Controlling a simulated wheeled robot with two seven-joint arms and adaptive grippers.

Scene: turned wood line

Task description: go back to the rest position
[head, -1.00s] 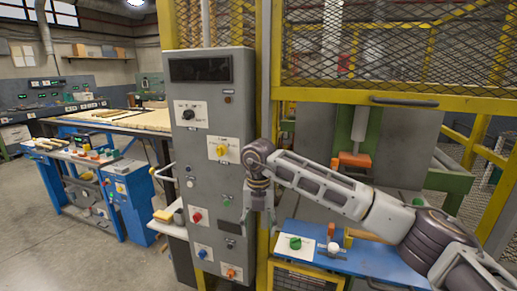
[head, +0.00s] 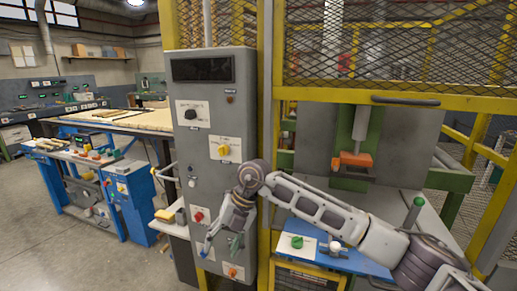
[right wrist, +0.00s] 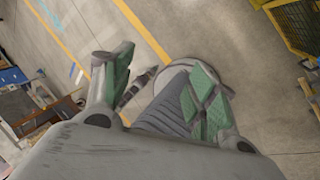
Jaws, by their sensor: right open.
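My right gripper (head: 220,246) hangs low in front of the grey control cabinet (head: 183,70) in the head view, its fingers pointing down and apart. Its fingers overlap the cabinet's lower controls in the picture; whether they touch it I cannot tell. In the right wrist view, my right gripper (right wrist: 164,84) is open, with its green pads apart and nothing held between them. Bare floor (right wrist: 215,40) lies beyond the fingers. My left gripper is not in view.
The cabinet carries a black knob (head: 193,114), a yellow switch (head: 223,150) and a red knob (head: 198,216). A yellow mesh guard (head: 400,45) stands at the right. A blue shelf (head: 350,262) with a green knob (head: 297,242) lies below my right arm. Floor at left is clear.

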